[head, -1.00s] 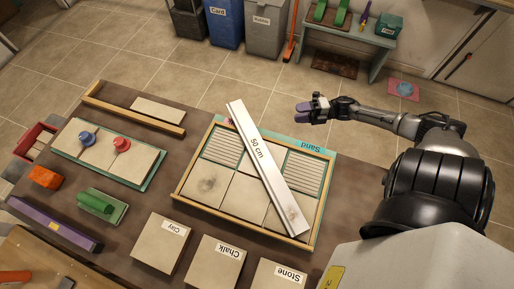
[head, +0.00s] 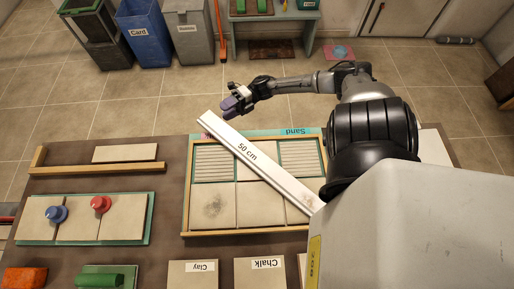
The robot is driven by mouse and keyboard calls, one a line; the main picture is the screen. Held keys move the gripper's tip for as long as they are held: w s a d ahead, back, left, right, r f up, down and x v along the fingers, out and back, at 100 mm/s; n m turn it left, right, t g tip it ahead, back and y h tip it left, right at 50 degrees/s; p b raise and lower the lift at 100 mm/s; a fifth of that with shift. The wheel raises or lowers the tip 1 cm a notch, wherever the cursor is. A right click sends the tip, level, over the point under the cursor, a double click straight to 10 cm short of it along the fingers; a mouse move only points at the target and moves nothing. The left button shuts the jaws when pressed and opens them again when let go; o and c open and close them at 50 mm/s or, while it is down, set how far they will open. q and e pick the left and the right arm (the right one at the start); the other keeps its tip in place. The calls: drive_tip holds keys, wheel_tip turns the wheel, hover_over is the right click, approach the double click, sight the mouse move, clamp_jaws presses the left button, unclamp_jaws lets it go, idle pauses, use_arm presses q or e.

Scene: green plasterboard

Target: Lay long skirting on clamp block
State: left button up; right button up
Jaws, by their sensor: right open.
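A long white strip marked "50 cm" (head: 259,161) lies slantwise across a wooden-framed tile tray (head: 187,195), with its upper left end past the tray's top edge. I cannot tell whether this strip is the skirting. Nothing in view can be surely picked out as the clamp block. My right gripper (head: 232,105) is open and empty, just above and right of the strip's upper end in the picture, apart from it as far as I can see. My left gripper is not in view. My right arm hides the tray's right side and the strip's lower end.
A green board (head: 149,224) bears tiles with a blue knob (head: 57,214) and a red knob (head: 100,204). A wooden rail (head: 100,170) lies behind it. Blocks labelled Clay (head: 200,268) and Chalk (head: 262,263) stand in front. Bins (head: 145,35) stand on the floor.

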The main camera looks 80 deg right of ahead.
sight(213, 119)
drive_tip(key=shift+x, duration=3.15)
drive_tip(key=shift+s+a, duration=0.1)
drive_tip(key=shift+s, duration=0.05)
drive_tip(key=shift+c, duration=0.3)
clamp_jaws()
